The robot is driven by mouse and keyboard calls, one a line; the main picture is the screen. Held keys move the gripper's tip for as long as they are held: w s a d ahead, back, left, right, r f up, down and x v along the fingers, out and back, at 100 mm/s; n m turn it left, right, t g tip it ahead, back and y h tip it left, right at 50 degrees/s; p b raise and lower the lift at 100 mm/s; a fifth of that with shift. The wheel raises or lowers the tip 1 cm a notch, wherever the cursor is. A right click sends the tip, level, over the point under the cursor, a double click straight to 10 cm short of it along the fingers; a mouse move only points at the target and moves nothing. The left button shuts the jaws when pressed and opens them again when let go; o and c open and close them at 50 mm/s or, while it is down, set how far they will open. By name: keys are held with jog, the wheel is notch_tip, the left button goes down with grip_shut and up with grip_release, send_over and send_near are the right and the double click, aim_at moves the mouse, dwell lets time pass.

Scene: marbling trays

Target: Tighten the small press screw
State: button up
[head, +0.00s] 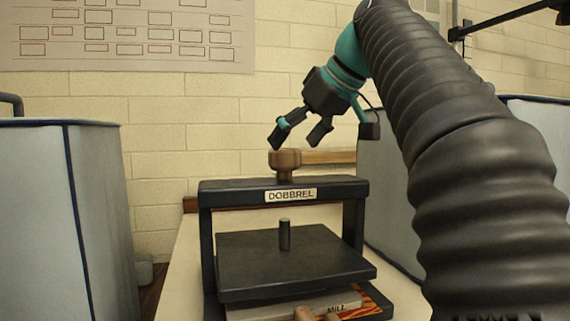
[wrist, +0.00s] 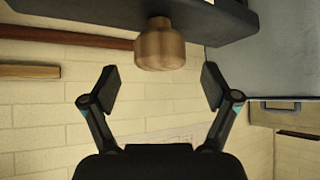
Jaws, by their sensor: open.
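The small press (head: 283,188) is a black frame with a "DOBBREL" plate on its top beam. A round brown wooden knob (head: 285,159) tops its screw, above the beam. A short dark screw post (head: 285,235) stands on the black pressing plate (head: 290,262) below. My gripper (head: 298,138) is open and empty, tilted downward just above and slightly right of the knob. In the wrist view the knob (wrist: 160,46) lies ahead, roughly centred between the open fingers (wrist: 158,88) but beyond their tips, not touching them.
Tall grey-blue bins (head: 60,220) stand left and right of the pale table (head: 180,275). A brick wall with a chart is behind.

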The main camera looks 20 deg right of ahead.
aim_at(284, 154)
jog(key=shift+b+x, duration=0.4)
jog(key=shift+x, duration=1.7)
jog(key=c, duration=1.2)
jog(key=shift+m, duration=0.4)
jog(key=m+t+h+p, duration=0.1)
jog(key=m+h, duration=0.2)
jog(key=shift+a+r+m+p, duration=0.1)
jog(key=shift+a+m+p, duration=0.05)
jog(key=shift+m+p, duration=0.25)
jog(key=m+h+p, duration=0.3)
jog(key=m+h, duration=0.1)
jog(key=m, duration=0.1)
jog(key=shift+o, duration=0.2)
jog(key=m+g+h+p, duration=0.2)
jog(key=m+h, duration=0.1)
jog(key=m, duration=0.1)
jog(key=shift+m+h, duration=0.3)
jog(key=shift+m, duration=0.1)
jog(key=m+g+h, duration=0.1)
jog(key=m, duration=0.1)
jog(key=m+g+h+p, duration=0.1)
jog(key=m+g, duration=0.1)
jog(key=shift+m, duration=0.4)
